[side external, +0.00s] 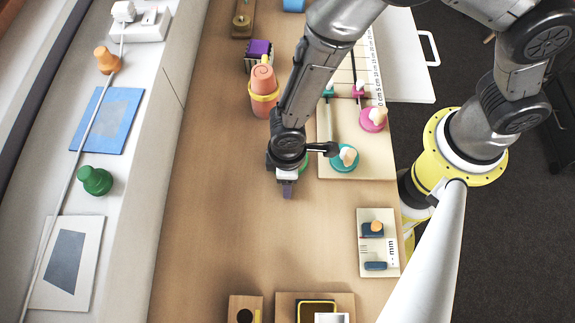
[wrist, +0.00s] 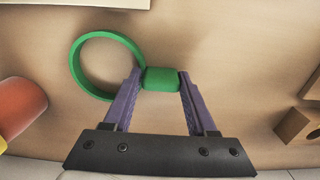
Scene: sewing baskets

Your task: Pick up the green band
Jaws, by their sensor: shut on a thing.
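The green band (wrist: 161,84) shows in the wrist view as an open ring with a thick green block at its right side. My gripper (wrist: 160,76) has its purple fingers on either side of that block, shut on it; the ring sticks out to the left of the fingers. In the side external view my gripper (side external: 288,190) points down over the wooden table, left of the cream board. There the band is mostly hidden behind my wrist.
An orange cylinder with a yellow band (side external: 263,98) stands close behind my gripper, beside a purple-topped box (side external: 259,50). The cream board (side external: 355,168) holds teal and pink knobbed pieces. A small board with blue pieces (side external: 366,252) lies nearer. The table's left-front area is clear.

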